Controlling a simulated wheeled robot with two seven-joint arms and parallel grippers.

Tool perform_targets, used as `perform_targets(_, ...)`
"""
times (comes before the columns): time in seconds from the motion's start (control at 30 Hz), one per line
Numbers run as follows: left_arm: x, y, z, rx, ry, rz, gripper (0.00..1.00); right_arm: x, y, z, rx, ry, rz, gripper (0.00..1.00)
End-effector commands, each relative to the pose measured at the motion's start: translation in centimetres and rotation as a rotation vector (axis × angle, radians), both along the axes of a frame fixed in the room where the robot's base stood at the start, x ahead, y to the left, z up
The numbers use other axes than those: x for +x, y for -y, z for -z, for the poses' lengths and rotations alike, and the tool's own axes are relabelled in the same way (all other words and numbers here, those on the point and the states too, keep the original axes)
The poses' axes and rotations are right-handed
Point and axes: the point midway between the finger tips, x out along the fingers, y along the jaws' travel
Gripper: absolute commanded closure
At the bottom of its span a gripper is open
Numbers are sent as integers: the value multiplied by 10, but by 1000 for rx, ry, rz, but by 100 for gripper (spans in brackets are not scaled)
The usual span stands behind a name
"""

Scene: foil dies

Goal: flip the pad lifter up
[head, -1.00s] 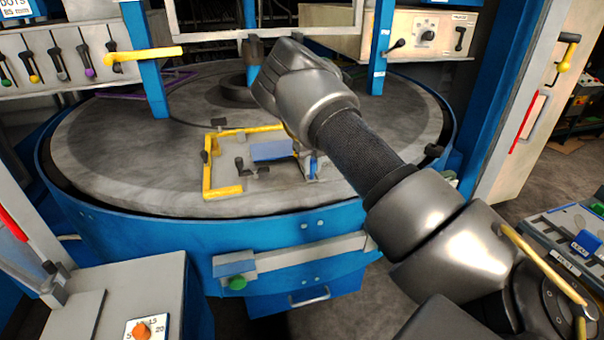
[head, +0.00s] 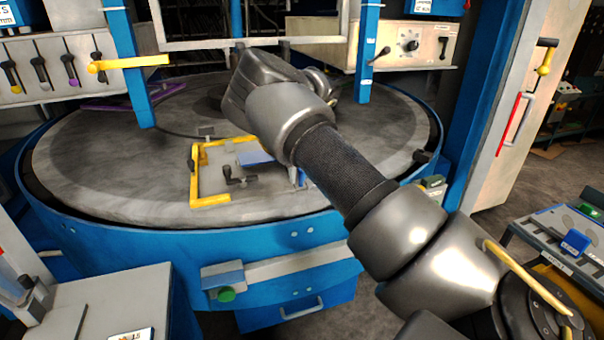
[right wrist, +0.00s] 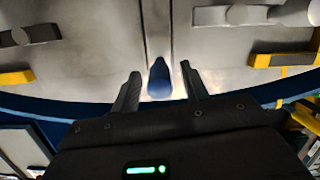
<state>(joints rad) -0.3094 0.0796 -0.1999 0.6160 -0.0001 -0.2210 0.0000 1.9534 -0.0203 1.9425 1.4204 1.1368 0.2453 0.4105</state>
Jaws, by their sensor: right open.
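The blue-tipped lever that I take for the pad lifter shows in the right wrist view as a blue handle (right wrist: 159,78). It stands between the two dark fingers of my right gripper (right wrist: 160,70), with a gap on each side. The fingers are open. In the head view only a small blue part of the lever (head: 299,177) shows beside my right forearm. It sits on the round grey turntable (head: 110,180), right of a blue pad (head: 255,158). My right arm hides the gripper's fingertips in the head view. My left gripper is not in view.
A yellow bracket (head: 194,175) and a small dark crank (head: 238,178) lie left of the lever. Blue posts (head: 130,65) and a pale crossbar (head: 250,43) stand over the turntable. A control box (head: 410,43) is behind. The turntable's left side has free room.

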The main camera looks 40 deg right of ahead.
Motion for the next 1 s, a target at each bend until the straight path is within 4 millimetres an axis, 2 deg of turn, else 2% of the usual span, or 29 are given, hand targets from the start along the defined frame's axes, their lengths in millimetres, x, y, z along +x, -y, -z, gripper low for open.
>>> perform_targets(0.17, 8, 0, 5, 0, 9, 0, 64, -3, -1, -17, -3, 2, 1, 55)
perform_targets(0.4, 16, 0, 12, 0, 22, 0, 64, -13, -6, -64, -1, 4, -1, 55)
perform_targets(0.6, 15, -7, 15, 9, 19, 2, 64, -19, -9, -94, -1, 3, 0, 55)
perform_targets(0.77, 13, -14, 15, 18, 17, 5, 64, -22, -10, -104, -1, 2, 0, 55)
perform_targets(1.0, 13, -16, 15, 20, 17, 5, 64, -22, -10, -105, 0, 1, 0, 55)
